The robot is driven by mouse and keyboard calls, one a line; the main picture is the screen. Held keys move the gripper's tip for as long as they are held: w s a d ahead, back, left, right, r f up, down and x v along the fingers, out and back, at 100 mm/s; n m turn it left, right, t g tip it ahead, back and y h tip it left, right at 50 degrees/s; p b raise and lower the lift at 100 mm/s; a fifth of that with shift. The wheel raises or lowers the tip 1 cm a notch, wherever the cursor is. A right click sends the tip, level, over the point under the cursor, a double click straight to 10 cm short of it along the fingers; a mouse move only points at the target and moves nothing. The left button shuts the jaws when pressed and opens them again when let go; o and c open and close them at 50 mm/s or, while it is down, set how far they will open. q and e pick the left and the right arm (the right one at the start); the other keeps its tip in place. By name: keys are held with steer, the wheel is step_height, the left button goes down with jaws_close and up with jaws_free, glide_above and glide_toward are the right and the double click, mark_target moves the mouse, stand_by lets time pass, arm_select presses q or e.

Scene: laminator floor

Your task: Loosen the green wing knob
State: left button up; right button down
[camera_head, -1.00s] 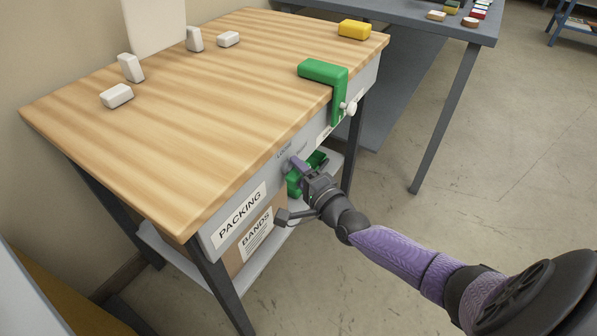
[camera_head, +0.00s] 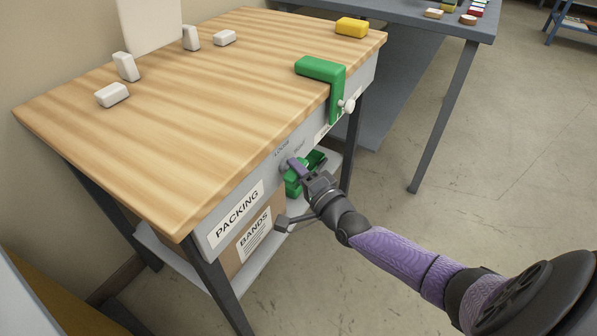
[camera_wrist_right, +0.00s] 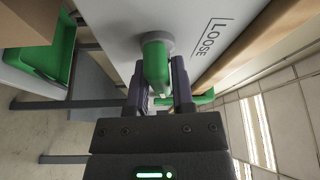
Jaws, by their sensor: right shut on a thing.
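The green wing knob (camera_wrist_right: 156,62) stands out from a round grey base on the table's grey front panel, and shows best in the right wrist view. One wing lies between the two dark fingers of my right gripper (camera_wrist_right: 158,85), which is shut on it. In the head view my right gripper (camera_head: 294,168) is at the front panel, reaching in from the lower right, and mostly hides the knob. The word LOOSE (camera_wrist_right: 211,38) is printed on the panel beside the knob. My left gripper is in neither view.
A green bin (camera_head: 316,160) and a box labelled BANDS (camera_head: 258,232) sit below. White blocks and a yellow block (camera_head: 352,27) lie on the wooden tabletop (camera_head: 190,110).

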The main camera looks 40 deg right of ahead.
steer(key=n+t+b, duration=0.1)
steer(key=n, duration=0.2)
steer(key=shift+a+f+y, duration=0.1)
steer(key=shift+y, duration=0.2)
steer(key=shift+n+t+b, duration=0.3)
steer(key=shift+n+b, duration=0.45)
steer(key=shift+n, duration=0.25)
steer(key=n+y+b, duration=0.1)
steer(key=n+y, duration=0.1)
steer(key=n, duration=0.1)
steer(key=shift+t, duration=0.3)
steer(key=n+y+b, duration=0.2)
steer(key=n, duration=0.3)
steer(key=n+y+b, duration=0.1)
steer(key=n+y, duration=0.1)
steer(key=n, duration=0.2)
steer(key=shift+n, duration=0.4)
arm_select(q)
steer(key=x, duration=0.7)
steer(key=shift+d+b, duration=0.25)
steer(key=shift+b, duration=0.15)
arm_select(e)
steer(key=shift+r+n+y, duration=0.2)
steer(key=shift+n+y, duration=0.9)
steer(key=shift+n, duration=0.3)
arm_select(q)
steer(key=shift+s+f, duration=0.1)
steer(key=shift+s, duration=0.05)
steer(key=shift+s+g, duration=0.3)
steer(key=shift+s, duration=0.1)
